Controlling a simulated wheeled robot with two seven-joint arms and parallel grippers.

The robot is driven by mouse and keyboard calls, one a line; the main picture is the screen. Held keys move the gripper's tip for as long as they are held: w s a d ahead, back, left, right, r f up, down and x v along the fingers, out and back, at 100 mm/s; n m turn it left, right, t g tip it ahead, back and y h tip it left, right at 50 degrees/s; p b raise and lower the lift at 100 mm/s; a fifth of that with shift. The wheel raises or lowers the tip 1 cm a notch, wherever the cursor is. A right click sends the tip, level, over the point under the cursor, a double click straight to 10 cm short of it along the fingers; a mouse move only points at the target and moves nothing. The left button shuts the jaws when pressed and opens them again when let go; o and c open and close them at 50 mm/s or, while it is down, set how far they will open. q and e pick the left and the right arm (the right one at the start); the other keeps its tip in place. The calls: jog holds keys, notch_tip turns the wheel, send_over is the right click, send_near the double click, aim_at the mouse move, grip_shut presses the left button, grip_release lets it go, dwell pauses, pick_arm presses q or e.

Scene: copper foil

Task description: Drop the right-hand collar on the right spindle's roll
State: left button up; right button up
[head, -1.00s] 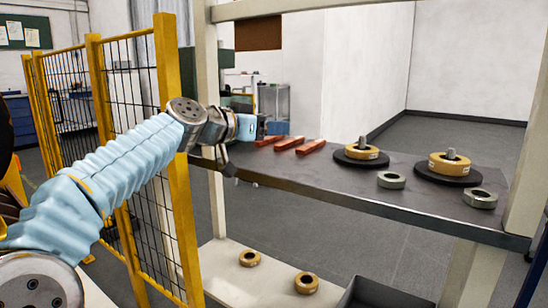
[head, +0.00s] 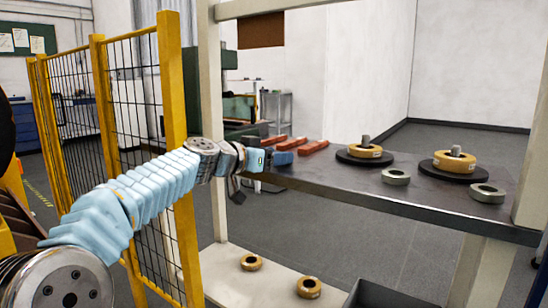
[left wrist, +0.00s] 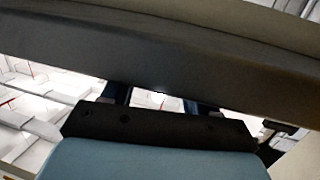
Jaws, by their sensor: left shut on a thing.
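The right-hand collar (head: 487,194), a grey ring, lies flat on the dark shelf at its right front, beside the right spindle's disc. The right spindle's roll (head: 447,164) is copper-coloured and sits on a black disc, with the grey spindle (head: 456,150) standing up through it. My left gripper (head: 283,158) is at the shelf's left end, far from this collar. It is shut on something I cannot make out. In the left wrist view its fingers (left wrist: 160,98) show apart in front of a grey band, their tips hidden. My right gripper is out of view.
A second collar (head: 396,177) lies before the left spindle's roll (head: 365,152). Red bars (head: 313,147) lie at the back left of the shelf (head: 390,205). Two rolls (head: 251,262) rest on the lower shelf near a dark bin (head: 385,296). A yellow fence (head: 172,90) stands left.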

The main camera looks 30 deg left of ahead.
pick_arm(q)
jog(key=o, duration=1.2)
jog(key=shift+f, duration=0.1)
jog(key=shift+o, duration=0.2)
